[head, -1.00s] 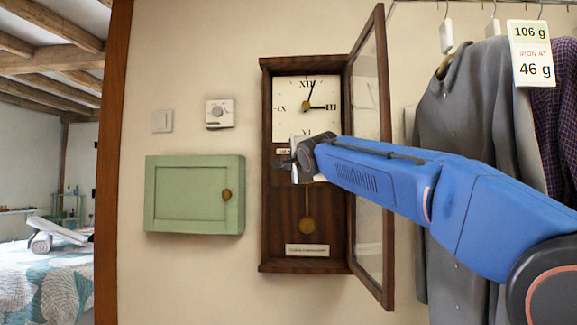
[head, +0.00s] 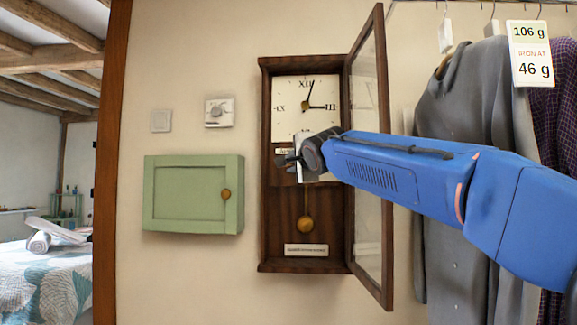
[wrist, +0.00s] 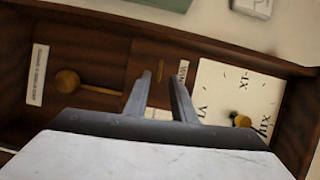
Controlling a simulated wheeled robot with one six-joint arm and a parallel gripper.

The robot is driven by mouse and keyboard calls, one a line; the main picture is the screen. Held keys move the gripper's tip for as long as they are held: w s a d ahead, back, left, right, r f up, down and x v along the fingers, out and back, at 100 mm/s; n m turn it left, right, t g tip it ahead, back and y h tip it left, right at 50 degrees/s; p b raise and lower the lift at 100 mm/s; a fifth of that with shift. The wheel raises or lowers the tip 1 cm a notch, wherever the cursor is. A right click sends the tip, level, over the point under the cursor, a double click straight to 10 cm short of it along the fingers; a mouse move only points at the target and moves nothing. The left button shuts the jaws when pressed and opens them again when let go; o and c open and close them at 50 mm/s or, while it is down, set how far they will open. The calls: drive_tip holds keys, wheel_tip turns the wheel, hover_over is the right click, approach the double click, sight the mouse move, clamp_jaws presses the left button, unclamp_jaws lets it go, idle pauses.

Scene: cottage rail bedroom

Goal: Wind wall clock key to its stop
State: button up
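The wall clock (head: 266,225) is a dark wooden case with a white dial (head: 290,118). Its glass door (head: 372,215) stands open to the right. My gripper (head: 285,161) is in front of the case just below the dial and hides part of it. In the wrist view my gripper (wrist: 159,76) has its two fingers apart. A small brass-coloured sliver (wrist: 159,73), perhaps the key, shows between the fingertips; I cannot tell whether they touch it. A small white label (wrist: 183,70) lies beside the right finger. The pendulum bob (head: 305,223) hangs below; it also shows in the wrist view (wrist: 67,82).
A green wall cabinet (head: 192,195) with a round knob is left of the clock. A thermostat (head: 219,112) and a switch (head: 161,121) are above it. Grey clothes (head: 440,110) hang at the right, behind my arm. The open door stands close beside my arm.

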drive_tip(key=v, duration=1.3)
drive_tip(key=shift+d, duration=0.1)
